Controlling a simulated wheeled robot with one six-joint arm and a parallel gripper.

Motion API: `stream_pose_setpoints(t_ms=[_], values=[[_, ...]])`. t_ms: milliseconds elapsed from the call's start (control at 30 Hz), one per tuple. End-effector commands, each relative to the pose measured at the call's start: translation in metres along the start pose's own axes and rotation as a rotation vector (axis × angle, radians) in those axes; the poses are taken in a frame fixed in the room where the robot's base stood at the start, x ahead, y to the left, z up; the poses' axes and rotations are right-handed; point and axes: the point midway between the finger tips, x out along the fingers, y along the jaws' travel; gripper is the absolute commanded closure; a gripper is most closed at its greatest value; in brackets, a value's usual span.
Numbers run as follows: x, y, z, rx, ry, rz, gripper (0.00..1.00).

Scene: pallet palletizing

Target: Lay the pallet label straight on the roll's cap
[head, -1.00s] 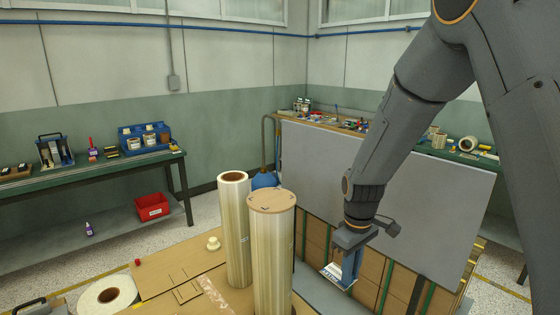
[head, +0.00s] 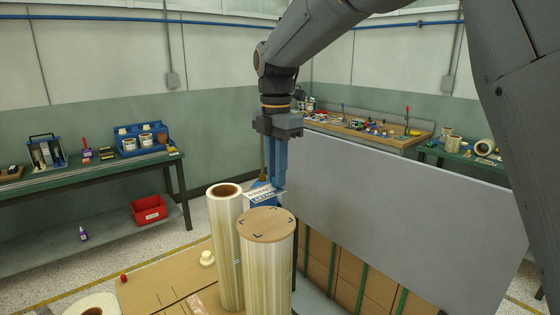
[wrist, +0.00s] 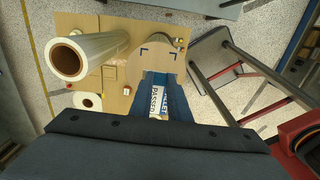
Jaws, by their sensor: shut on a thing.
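The pallet label (head: 262,191), a white piece with dark print, is held in my gripper (head: 275,183). Its printed face also shows between the blue fingers in the wrist view (wrist: 157,104). My gripper is shut on the label and points down, just above and behind the capped roll (head: 265,270) in the head view. The roll stands upright. Its round brown cap (head: 268,225) has dark corner marks on top. The cap also shows beyond the fingers in the wrist view (wrist: 150,65), partly hidden by them. The label appears apart from the cap.
A second upright wrapped roll (head: 226,250) with an open core stands close to the left of the capped roll. A large grey panel (head: 390,220) rises to the right, above stacked cartons (head: 335,270). A workbench (head: 90,170) stands at the left wall, with a red bin (head: 149,210) below.

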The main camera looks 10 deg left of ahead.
Motion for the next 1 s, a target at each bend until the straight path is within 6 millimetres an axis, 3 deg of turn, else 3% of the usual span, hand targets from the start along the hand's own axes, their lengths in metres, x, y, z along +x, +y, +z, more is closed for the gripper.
stream_pose_setpoints(t_ms=[333, 800, 1000], values=[[0.009, 0.003, -0.006, -0.016, 0.000, 0.000, 0.98], [0.057, 0.002, -0.005, -0.014, 0.000, 0.000, 0.98], [0.069, 0.002, -0.005, -0.012, 0.000, 0.000, 0.98]])
